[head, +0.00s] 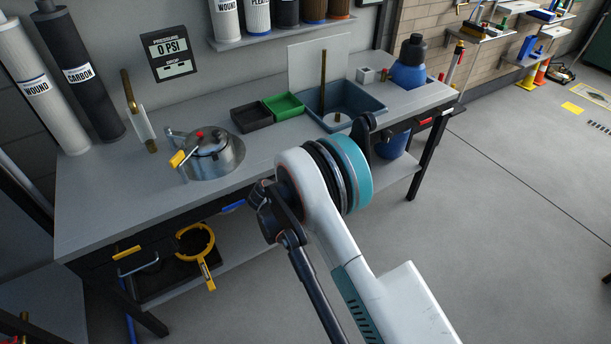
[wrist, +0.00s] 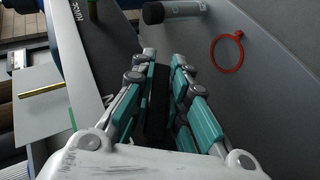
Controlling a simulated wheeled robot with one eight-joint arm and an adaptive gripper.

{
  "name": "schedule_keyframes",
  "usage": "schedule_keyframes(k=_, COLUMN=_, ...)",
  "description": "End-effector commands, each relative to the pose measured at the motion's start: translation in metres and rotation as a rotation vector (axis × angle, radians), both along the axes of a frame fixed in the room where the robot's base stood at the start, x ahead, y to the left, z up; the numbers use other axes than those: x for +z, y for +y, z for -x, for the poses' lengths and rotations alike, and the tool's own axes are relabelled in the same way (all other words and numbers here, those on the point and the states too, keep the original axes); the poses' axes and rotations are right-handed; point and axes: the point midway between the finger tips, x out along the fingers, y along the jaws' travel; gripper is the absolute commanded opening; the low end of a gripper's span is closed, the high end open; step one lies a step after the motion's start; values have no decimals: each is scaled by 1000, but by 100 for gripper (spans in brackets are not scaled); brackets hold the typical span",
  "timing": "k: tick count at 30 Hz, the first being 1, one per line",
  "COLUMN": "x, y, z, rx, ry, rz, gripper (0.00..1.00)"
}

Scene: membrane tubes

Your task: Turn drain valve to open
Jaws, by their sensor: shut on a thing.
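A steel vessel (head: 226,157) stands on the bench, with a yellow-gripped lever (head: 178,159) at its left and a small red part (head: 200,134) on top. A blue handle (head: 233,206) shows at the bench's front edge, partly by my arm. I cannot tell which part is the drain valve. My gripper (wrist: 166,78) shows in the wrist view, its teal-padded fingers closed around a dark piece (wrist: 157,108). What that piece belongs to is not clear. In the head view my arm hides the gripper.
On the bench are black (head: 251,117) and green (head: 284,105) trays, a blue basin (head: 372,103) and a blue jug (head: 408,72). A gauge reads 0 PSI (head: 169,53). A red ring (wrist: 227,53) shows in the wrist view.

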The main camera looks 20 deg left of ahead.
Motion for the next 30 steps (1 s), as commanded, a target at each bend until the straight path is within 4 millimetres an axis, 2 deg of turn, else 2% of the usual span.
schedule_keyframes(k=18, x=-14, y=10, z=12, rx=-4, ry=442, rz=-379, gripper=0)
schedule_keyframes(k=30, x=-18, y=18, z=21, rx=-1, ry=667, rz=-570, gripper=0)
